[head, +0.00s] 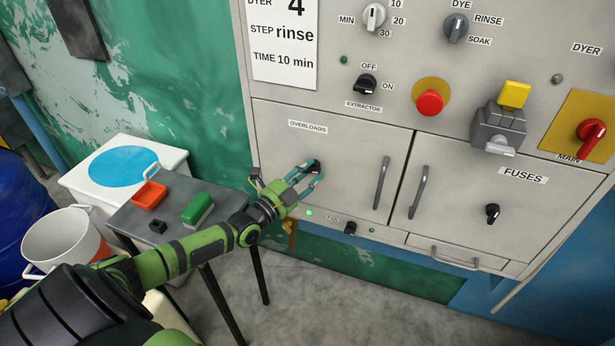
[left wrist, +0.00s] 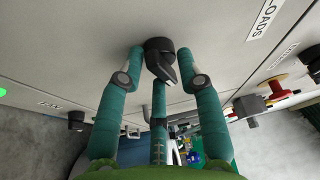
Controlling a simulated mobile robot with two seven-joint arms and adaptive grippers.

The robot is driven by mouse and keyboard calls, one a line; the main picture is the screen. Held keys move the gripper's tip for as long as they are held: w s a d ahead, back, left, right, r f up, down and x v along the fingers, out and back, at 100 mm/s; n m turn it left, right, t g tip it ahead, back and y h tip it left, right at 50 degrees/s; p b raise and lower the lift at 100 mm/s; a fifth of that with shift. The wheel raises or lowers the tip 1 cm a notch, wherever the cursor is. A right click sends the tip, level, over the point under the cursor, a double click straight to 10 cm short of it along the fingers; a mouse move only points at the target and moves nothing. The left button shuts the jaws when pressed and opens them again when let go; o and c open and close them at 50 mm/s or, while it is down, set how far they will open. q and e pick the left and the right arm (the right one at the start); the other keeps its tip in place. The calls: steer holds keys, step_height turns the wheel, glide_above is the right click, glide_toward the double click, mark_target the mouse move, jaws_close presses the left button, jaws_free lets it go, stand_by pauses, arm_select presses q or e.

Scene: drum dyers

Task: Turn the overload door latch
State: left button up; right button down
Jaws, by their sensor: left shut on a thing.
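The overload door (head: 345,155) is the left grey cabinet door with the OVERLOADS label, and it looks closed. Its latch, a small black knob (head: 314,165), sits left of the door's middle. My left gripper (head: 308,173), with teal fingers, is at the door face and shut on this latch. In the left wrist view the fingers stand around the black latch (left wrist: 158,48), whose pointed grip slants down and right in the picture. In the head view the fingers partly hide the latch. My right gripper is not in view.
The fuses door (head: 460,215) with its own black knob (head: 492,213) is to the right. A grey bar handle (head: 381,183) sticks out right of the latch. Below left, a dark table (head: 165,222) holds an orange tray (head: 149,195) and a green-topped brush (head: 197,208).

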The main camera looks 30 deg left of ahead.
arm_select(q)
steer(key=n+t+y+b, duration=0.1)
steer(key=n, duration=0.3)
steer(key=n+t+y+b, duration=0.1)
steer(key=n+y, duration=0.1)
steer(key=n, duration=0.3)
steer(key=n+t+y+b, duration=0.1)
steer(key=n, duration=0.3)
steer(key=shift+d+f+n+y+b, duration=0.3)
steer(key=shift+d, duration=0.1)
steer(key=shift+w+d+r+n+y, duration=0.1)
steer(key=shift+n+y, duration=0.65)
steer(key=shift+n, duration=0.75)
steer(key=shift+n+y, duration=0.75)
steer(key=shift+n, duration=0.75)
steer(key=o, duration=0.8)
steer(key=shift+r, duration=0.1)
steer(key=shift+o, duration=0.2)
